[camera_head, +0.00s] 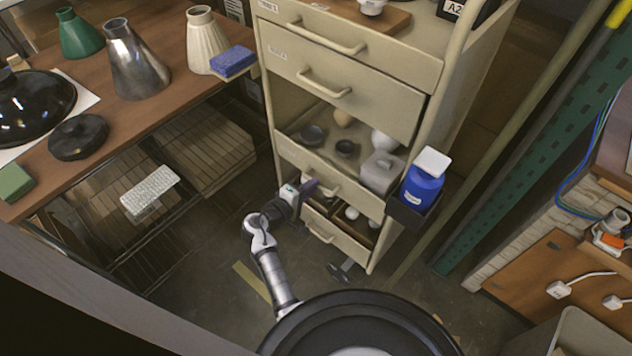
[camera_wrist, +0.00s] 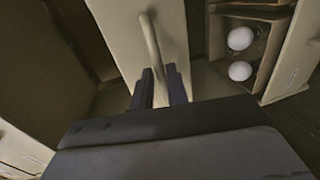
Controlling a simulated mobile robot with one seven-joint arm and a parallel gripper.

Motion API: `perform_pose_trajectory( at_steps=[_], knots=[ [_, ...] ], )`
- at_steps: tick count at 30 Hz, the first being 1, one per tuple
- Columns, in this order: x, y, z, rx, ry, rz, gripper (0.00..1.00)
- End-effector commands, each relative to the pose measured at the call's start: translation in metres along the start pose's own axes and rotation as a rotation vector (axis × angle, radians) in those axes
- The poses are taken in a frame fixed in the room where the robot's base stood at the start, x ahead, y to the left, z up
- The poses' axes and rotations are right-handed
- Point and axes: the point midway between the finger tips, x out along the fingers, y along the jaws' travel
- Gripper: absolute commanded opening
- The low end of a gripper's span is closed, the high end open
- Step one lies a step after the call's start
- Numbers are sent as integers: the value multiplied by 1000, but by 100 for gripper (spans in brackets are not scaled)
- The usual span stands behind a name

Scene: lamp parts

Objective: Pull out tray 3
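The cream cabinet has several fronts with bar handles. The third front from the top, tray 3 (camera_head: 352,194), has its own handle, which shows clearly in the wrist view (camera_wrist: 151,40). Dark cups (camera_head: 313,133), a white round thing (camera_head: 382,141) and a grey box (camera_head: 381,172) show behind its front. My gripper (camera_head: 309,188) is at this handle. In the wrist view my two dark fingers (camera_wrist: 161,88) stand on either side of the bar, and it fills the narrow gap between them. The head view partly hides the fingertips.
The second drawer (camera_head: 345,95) is above, and a lower tray (camera_head: 338,236) is below with white bulbs (camera_wrist: 240,55) inside. A wooden table (camera_head: 180,90) is at left.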

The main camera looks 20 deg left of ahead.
Motion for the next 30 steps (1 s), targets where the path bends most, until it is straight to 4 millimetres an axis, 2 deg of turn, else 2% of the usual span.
perform_pose_trajectory(
  at_steps=[3, 9, 16, 21, 30],
  knots=[
    [15, 0, -1, 1, 0, 0, 16],
    [26, 0, -1, 1, 1, 0, 16],
    [27, 0, 0, 1, 1, 0, 16],
    [27, 0, 0, 1, 1, 0, 0],
    [27, 0, 0, 0, 1, 0, 0]
  ],
)
